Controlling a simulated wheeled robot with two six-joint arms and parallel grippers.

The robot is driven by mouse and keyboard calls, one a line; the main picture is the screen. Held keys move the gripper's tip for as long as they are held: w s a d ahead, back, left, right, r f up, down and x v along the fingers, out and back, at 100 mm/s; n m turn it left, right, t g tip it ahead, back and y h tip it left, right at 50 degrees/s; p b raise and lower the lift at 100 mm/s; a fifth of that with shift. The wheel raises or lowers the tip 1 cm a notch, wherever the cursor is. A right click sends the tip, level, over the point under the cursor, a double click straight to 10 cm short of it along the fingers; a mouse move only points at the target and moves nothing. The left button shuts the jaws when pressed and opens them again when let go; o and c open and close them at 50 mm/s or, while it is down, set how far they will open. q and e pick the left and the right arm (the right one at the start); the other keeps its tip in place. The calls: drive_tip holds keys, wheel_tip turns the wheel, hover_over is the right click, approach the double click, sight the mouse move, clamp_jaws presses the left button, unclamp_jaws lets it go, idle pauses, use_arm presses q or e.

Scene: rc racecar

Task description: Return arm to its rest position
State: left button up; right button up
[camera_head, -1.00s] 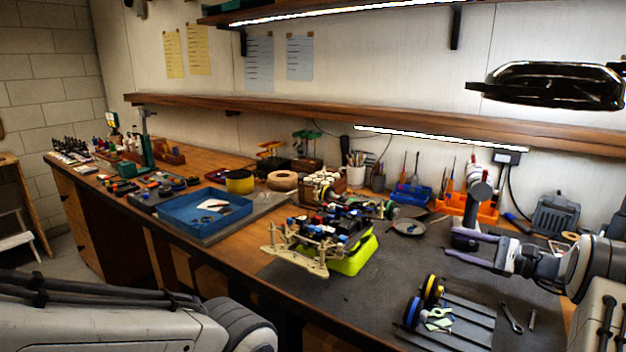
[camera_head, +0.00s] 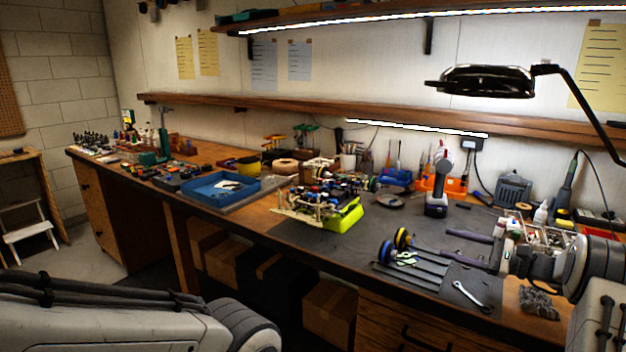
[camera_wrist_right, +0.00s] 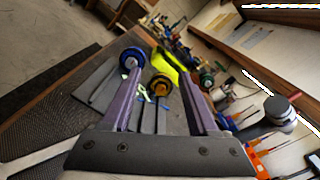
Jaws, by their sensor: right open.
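My right gripper (camera_head: 450,246) is open and empty above the bench mat at the right, its two purple-grey fingers apart and pointing left. In the right wrist view the open fingers (camera_wrist_right: 158,82) have nothing gripped between them; wheels and the green car stand lie beyond. A cordless screwdriver (camera_head: 438,183) stands upright on the mat behind the right gripper, apart from it. The RC car (camera_head: 325,195) sits on a bright green stand (camera_head: 346,217) to the left of the gripper. My left arm (camera_head: 110,320) crosses the lower left; its gripper is out of view.
A wheel with a yellow rim (camera_head: 402,239) and a blue-rimmed one (camera_head: 387,251) stand near the front edge by a grey slatted tray (camera_head: 420,273). A wrench (camera_head: 470,296) lies right of it. A parts organizer (camera_head: 545,236) is behind my right wrist. A lamp (camera_head: 488,80) hangs above.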

drive_tip(key=a, duration=0.2)
drive_tip(key=a+g, duration=0.1)
drive_tip(key=shift+w+a+r+n, duration=0.15)
drive_tip(key=shift+w+a+n, duration=0.15)
drive_tip(key=shift+w+n, duration=0.1)
drive_tip(key=s+a+r+n+g+h+p, duration=0.1)
drive_tip(key=s+a+n+g+h, duration=0.15)
drive_tip(key=s+a, duration=0.45)
drive_tip(key=s+a+r+n+g+h+p, duration=0.1)
drive_tip(key=s+a+n+g+p, duration=0.2)
drive_tip(key=a, duration=0.8)
drive_tip(key=s+a+r+n+g+h, duration=0.1)
drive_tip(key=s+a+n+g, duration=0.4)
drive_tip(key=a, duration=0.3)
drive_tip(key=s+a+n+g+h+p, duration=0.1)
drive_tip(key=s+a+n+h, duration=0.1)
drive_tip(key=s, duration=0.4)
drive_tip(key=s+a+n+g+h+p, duration=0.1)
drive_tip(key=s+a+n+h, duration=0.15)
drive_tip(key=s, duration=0.45)
drive_tip(key=s+d+n+t+h+p, duration=0.2)
drive_tip(key=s+n, duration=0.6)
drive_tip(key=s, duration=0.4)
drive_tip(key=d+t+h, duration=0.1)
drive_tip(key=d+h, duration=0.1)
drive_tip(key=h, duration=0.1)
drive_tip(key=shift+s+d+f+n, duration=0.25)
drive_tip(key=shift+s+f+n, duration=0.1)
drive_tip(key=shift+n, duration=0.05)
drive_tip(key=shift+t, duration=0.25)
